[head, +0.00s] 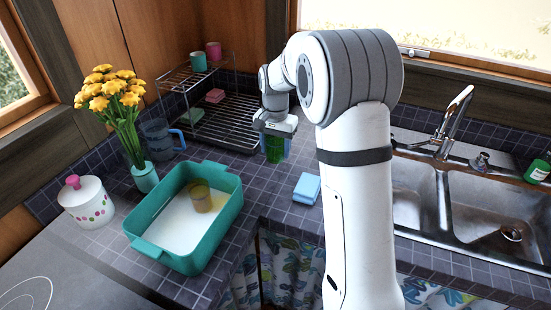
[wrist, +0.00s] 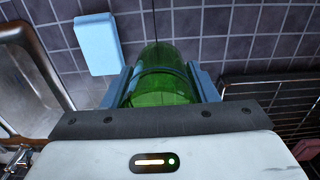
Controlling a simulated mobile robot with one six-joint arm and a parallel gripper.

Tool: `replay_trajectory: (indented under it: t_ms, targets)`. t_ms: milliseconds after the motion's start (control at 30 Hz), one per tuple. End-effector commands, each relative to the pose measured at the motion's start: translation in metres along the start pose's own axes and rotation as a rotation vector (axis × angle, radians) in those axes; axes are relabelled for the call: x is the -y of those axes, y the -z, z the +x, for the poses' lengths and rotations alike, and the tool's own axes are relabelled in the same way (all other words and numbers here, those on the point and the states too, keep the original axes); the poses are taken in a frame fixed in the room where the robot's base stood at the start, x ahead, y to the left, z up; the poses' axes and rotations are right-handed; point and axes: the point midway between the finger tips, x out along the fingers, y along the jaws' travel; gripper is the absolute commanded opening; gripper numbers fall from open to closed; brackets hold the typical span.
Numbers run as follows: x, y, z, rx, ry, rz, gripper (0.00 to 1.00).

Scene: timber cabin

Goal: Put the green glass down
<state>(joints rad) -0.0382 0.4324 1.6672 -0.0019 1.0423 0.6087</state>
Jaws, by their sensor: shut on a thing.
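The green glass (head: 273,150) is held in my gripper (head: 274,135), in front of the dish rack in the head view. In the wrist view the green glass (wrist: 163,78) sits between the two blue-grey fingers of my gripper (wrist: 165,85), which are shut on its sides. The tiled counter (wrist: 230,40) shows behind the glass in that view. I cannot tell whether the glass touches the counter or hangs just above it.
A blue sponge (head: 307,188) lies right of the glass, near the counter's front edge. A black wire rack (head: 235,133) stands behind. A teal basin (head: 160,258) holding an amber glass (head: 201,197) is at left. The steel sink (head: 490,215) is at right.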

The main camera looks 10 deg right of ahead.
Motion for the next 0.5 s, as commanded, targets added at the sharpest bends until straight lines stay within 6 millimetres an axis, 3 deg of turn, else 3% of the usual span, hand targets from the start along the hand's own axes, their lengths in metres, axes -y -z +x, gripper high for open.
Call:
replay_trajectory:
  t_ms: [300, 500]
  targets:
    - [-0.005, 0.003, 0.048, 0.004, -0.002, 0.012, 0.26]
    - [-0.006, 0.004, 0.065, 0.001, 0.000, 0.015, 0.26]
